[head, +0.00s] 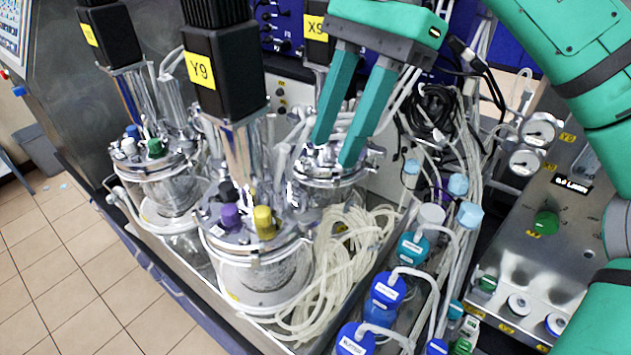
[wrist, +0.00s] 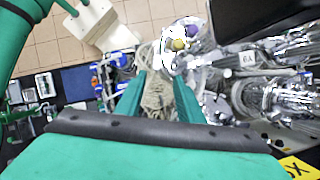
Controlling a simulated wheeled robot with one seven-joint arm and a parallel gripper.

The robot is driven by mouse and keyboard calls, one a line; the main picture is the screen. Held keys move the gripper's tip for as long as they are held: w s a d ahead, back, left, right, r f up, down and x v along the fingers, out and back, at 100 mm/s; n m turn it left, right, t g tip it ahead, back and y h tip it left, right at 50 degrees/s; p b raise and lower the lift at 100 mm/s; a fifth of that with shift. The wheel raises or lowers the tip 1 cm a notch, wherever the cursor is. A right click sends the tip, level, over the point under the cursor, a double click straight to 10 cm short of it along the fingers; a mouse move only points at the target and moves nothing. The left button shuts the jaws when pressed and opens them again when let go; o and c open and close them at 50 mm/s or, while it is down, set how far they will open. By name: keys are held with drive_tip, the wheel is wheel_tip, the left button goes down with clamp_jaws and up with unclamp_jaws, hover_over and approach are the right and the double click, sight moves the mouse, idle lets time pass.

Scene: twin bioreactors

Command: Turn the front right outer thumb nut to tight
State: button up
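The front bioreactor (head: 265,275) is a glass vessel with a metal lid under a black motor labelled Y9 (head: 225,72). Its lid carries a purple cap (head: 230,217) and a yellow cap (head: 264,222); small metal fittings ring the lid. I cannot single out the front right outer thumb nut among them. My gripper (head: 334,152) is open and empty, with two teal fingers apart. In the head view its tips overlap the lid of the vessel behind (head: 330,180). In the wrist view the front vessel (wrist: 180,45) lies beyond the fingertips (wrist: 161,78).
Coiled clear tubing (head: 350,245) lies right of the front vessel. Blue-capped bottles (head: 388,290) with tubes stand at the lower right. Another vessel (head: 165,185) stands at left. Pressure gauges (head: 538,130) and a metal panel are at right. Tiled floor lies open at lower left.

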sight(312, 216)
drive_tip(key=x, duration=1)
drive_tip(key=shift+s+d, duration=0.1)
drive_tip(key=shift+s, duration=0.3)
clamp_jaws()
drive_tip(key=shift+d, duration=0.2)
drive_tip(key=shift+a, duration=0.1)
